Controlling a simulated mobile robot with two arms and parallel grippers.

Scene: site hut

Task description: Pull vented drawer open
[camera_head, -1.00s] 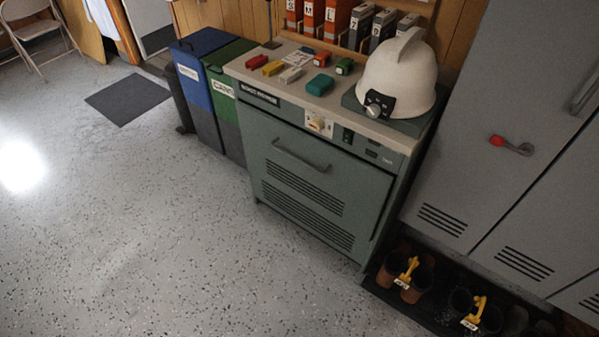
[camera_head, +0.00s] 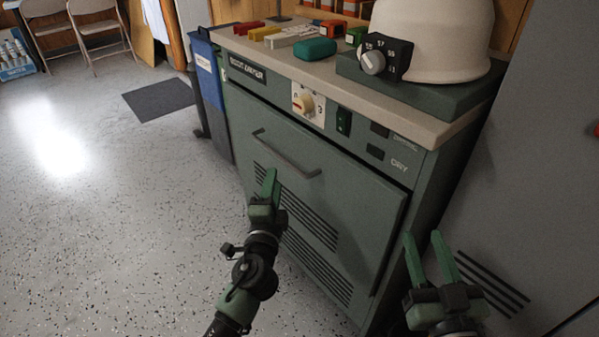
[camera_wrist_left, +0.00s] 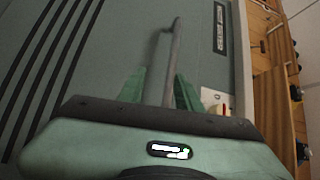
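The vented drawer (camera_head: 330,190) is the green-grey front of the cabinet, with dark vent slots low down. It looks closed. Its bar handle (camera_head: 285,154) runs across the upper part of the front. My left gripper (camera_head: 269,178) is just below the handle in the head view. In the left wrist view, its two green fingers (camera_wrist_left: 158,90) are apart, with the handle (camera_wrist_left: 172,62) showing between them; I cannot tell whether they touch it. My right gripper (camera_head: 429,250) is open and empty, in front of the cabinet's right side.
The cabinet top (camera_head: 440,125) bears a white helmet (camera_head: 440,40) on a green block and several small coloured items. A dial (camera_head: 305,103) sits above the drawer. A blue bin (camera_head: 210,95) stands at left, a grey locker (camera_head: 540,170) at right.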

